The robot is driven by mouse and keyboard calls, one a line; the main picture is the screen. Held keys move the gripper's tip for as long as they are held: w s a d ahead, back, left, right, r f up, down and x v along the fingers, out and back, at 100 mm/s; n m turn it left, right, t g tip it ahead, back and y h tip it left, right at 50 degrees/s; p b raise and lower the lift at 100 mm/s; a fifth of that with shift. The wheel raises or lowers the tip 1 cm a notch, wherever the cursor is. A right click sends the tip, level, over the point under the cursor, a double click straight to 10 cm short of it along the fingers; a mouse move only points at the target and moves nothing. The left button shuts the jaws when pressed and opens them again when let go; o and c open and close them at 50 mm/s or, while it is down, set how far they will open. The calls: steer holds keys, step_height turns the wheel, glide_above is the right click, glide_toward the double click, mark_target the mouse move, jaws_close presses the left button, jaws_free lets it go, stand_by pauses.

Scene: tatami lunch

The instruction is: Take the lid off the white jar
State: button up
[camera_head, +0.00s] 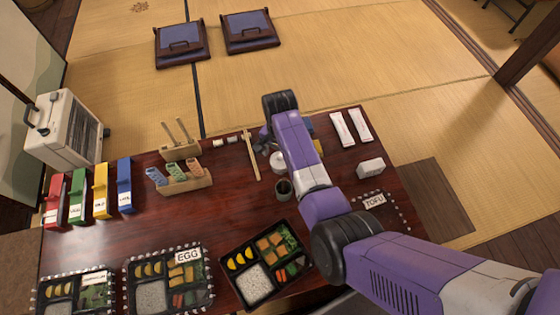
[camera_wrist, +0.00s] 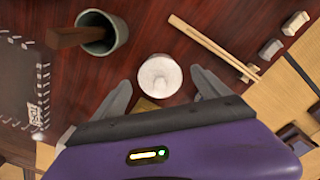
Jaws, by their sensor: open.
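The white jar (camera_wrist: 160,84) shows from above in the wrist view, with its round lid (camera_wrist: 158,72) and small knob on top. In the head view the jar (camera_head: 277,161) stands on the dark red table, partly hidden by my arm. My gripper (camera_wrist: 161,88) is open and empty, with one grey finger to each side of the jar in the picture. The fingers look apart from the lid; their height above it is hard to tell. My gripper's fingers cannot be made out in the head view.
Chopsticks (camera_head: 251,157) lie to the jar's left in the head view. Bento boxes (camera_head: 234,281) line the near edge. Bare table (camera_head: 225,212) lies left of the cup.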

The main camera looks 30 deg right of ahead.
steer(key=shift+r, duration=0.1)
steer(key=shift+c, duration=0.5)
steer(key=c, duration=1.3)
steer(key=shift+c, duration=0.2)
